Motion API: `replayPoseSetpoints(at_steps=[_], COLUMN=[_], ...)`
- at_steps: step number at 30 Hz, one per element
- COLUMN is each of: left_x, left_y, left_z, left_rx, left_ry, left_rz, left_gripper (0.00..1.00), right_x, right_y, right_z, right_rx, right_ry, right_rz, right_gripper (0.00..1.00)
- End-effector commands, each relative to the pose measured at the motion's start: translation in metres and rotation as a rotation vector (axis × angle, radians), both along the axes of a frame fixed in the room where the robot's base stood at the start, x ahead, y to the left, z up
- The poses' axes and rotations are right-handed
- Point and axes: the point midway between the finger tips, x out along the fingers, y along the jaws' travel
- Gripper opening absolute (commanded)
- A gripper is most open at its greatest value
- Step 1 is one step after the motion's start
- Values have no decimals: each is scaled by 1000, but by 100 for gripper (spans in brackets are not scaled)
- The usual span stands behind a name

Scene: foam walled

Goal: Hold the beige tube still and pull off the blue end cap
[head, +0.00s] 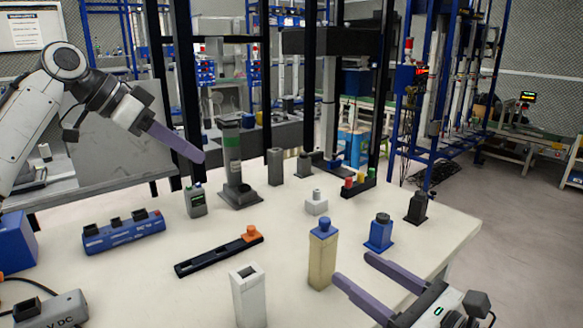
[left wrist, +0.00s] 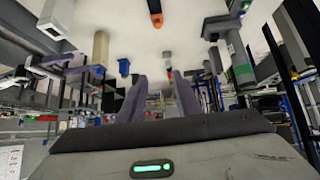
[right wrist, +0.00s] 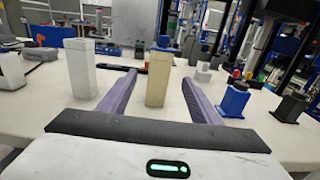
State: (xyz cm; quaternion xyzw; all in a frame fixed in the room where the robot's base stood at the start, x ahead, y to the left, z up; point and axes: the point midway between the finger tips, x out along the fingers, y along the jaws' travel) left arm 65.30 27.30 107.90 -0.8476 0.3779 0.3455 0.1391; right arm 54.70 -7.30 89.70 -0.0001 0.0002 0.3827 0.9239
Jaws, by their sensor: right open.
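The beige tube (head: 321,262) stands upright on the table with the blue end cap (head: 324,227) on its top. In the right wrist view the tube (right wrist: 157,80) and its cap (right wrist: 161,43) show between the fingers, just beyond their tips. My right gripper (head: 354,267) is open and empty, low at the tube's right side. My left gripper (head: 201,158) is raised above the table's far left, well away from the tube. Its fingers stand apart in the left wrist view (left wrist: 156,78), with nothing between them. The tube (left wrist: 100,48) hangs upside down there.
A white square tube (head: 249,295) stands left of the beige tube. A black bar with an orange end (head: 215,257) lies behind it. A blue block (head: 380,234) and a black block (head: 417,207) stand to the right. A green-grey post (head: 235,170) stands near the left gripper.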

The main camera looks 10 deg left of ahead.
Motion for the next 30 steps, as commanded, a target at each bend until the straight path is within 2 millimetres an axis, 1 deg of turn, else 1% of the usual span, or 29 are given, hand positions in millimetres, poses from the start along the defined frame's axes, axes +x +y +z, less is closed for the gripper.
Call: replayPoseSetpoints(at_steps=[1, 2, 3, 5, 6, 9, 12, 15, 18, 23, 30], left_x=[-4, -7, -12, -21, -28, -44, -59, -69, -74, -75, -75], left_y=[-35, -53, -76, -109, -129, -172, -203, -221, -229, -231, -231], left_z=[0, 0, -1, -2, -2, -2, -1, -1, 0, 0, 0], left_rx=[23, 36, 57, 90, 112, 165, 203, 227, 239, 241, 240], left_ry=[31, 53, 80, 115, 134, 168, 184, 191, 194, 196, 195], left_rz=[-24, -28, -33, -33, -30, -15, 7, 25, 37, 41, 39], left_gripper=[31, 31, 31, 31, 31, 31, 31, 31, 31, 31, 31], right_x=[0, 0, 0, 0, 0, 0, 0, 0, 1, 12, 42], right_y=[0, 0, 0, 0, 0, 0, 0, 0, 1, 12, 43], right_z=[0, 0, 0, 0, 0, 0, 0, 0, 0, 1, 1], right_rx=[0, 0, 0, 0, 0, 0, 0, 0, 1, 3, 2], right_ry=[0, 0, 0, 0, 0, 0, 0, 0, -1, -1, -1], right_rz=[0, 0, 0, 0, 0, 0, 0, 0, 0, 1, 1], right_gripper=[58, 58, 58, 58, 58, 58, 58, 58, 58, 58, 58])
